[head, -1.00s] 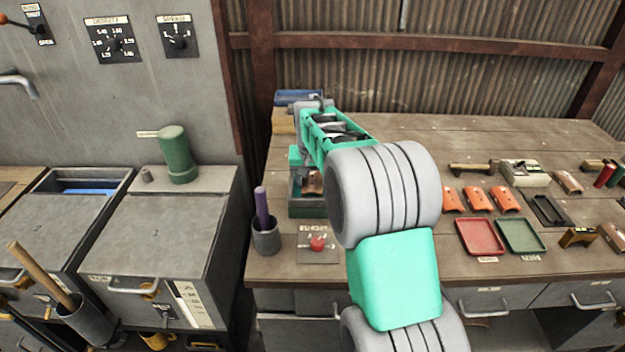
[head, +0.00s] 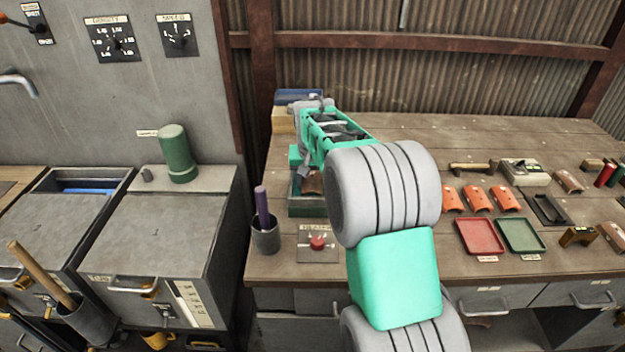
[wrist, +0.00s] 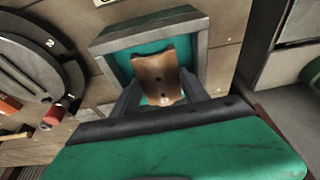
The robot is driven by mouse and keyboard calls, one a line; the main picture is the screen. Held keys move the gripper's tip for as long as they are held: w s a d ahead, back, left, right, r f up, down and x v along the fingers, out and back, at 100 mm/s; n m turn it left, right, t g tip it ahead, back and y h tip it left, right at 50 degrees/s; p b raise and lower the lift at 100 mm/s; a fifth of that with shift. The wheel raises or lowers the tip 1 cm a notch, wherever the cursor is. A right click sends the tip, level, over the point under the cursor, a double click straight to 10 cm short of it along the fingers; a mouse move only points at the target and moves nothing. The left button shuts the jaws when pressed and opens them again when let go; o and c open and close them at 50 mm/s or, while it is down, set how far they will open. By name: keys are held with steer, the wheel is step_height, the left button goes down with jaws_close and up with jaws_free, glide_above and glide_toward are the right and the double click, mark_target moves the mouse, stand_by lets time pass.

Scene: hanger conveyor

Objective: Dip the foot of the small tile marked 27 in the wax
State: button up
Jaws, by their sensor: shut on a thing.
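A small brown curved tile (wrist: 160,77) is pinched between the fingers of my gripper (wrist: 160,99). Its marking cannot be read. In the wrist view it shows over a grey-rimmed box (wrist: 148,36) with a teal-green inside. In the head view the tile (head: 312,185) is at the green box (head: 306,211) at the left end of the bench, partly hidden by my arm. My gripper (head: 304,173) is mostly hidden there too. I cannot tell whether the tile's foot touches what is in the box.
In front of the box are a red button plate (head: 317,243) and a grey cup with a purple stick (head: 265,236). Orange tiles (head: 478,199), a red tray (head: 480,236) and a green tray (head: 520,236) lie to the right. A round dark dial (wrist: 40,75) shows in the wrist view.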

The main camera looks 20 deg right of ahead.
mark_target(312, 181)
steer(key=shift+r, duration=0.15)
steer(key=shift+r+p, duration=1)
steer(key=shift+r, duration=0.35)
stand_by(0.4)
steer(key=shift+r+p, duration=1.65)
steer(key=shift+r, duration=0.85)
